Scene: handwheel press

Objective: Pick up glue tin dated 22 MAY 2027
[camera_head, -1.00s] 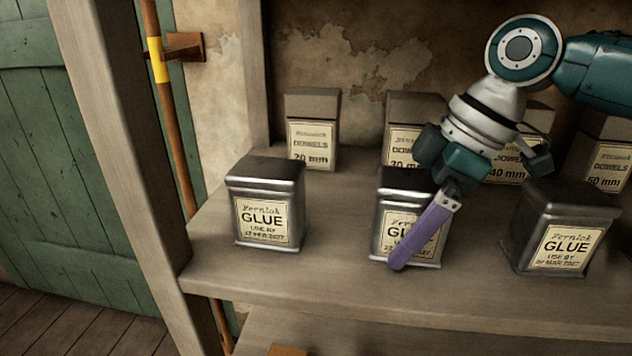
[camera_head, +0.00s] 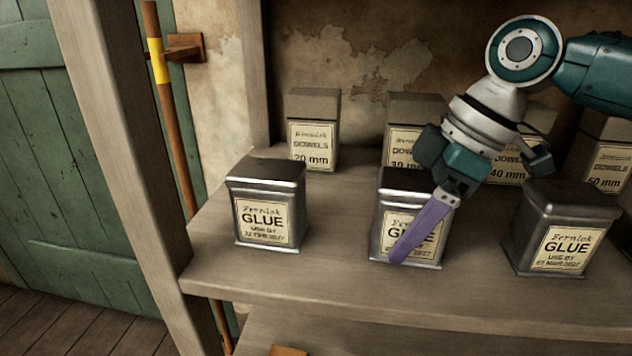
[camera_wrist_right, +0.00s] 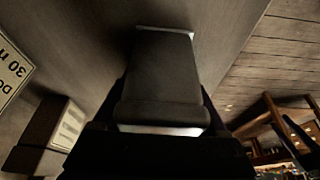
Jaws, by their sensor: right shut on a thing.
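Three dark metal glue tins stand in a row on the wooden shelf: a left tin (camera_head: 267,205), a middle tin (camera_head: 388,218) and a right tin (camera_head: 561,231). Their use-by dates are too blurred to read surely. My right gripper (camera_head: 425,225) is shut on the middle tin, with a purple finger across the front of its label. The tin stands upright and appears to rest on the shelf. In the right wrist view the held tin (camera_wrist_right: 165,75) fills the middle between the dark fingers. My left gripper is not in view.
Grey dowel boxes stand behind the tins, among them the 20 mm box (camera_head: 312,130) and the 30 mm box (camera_head: 402,130). A wooden post (camera_head: 120,150) bounds the shelf on the left. Bare shelf (camera_head: 335,270) lies between the left and middle tins.

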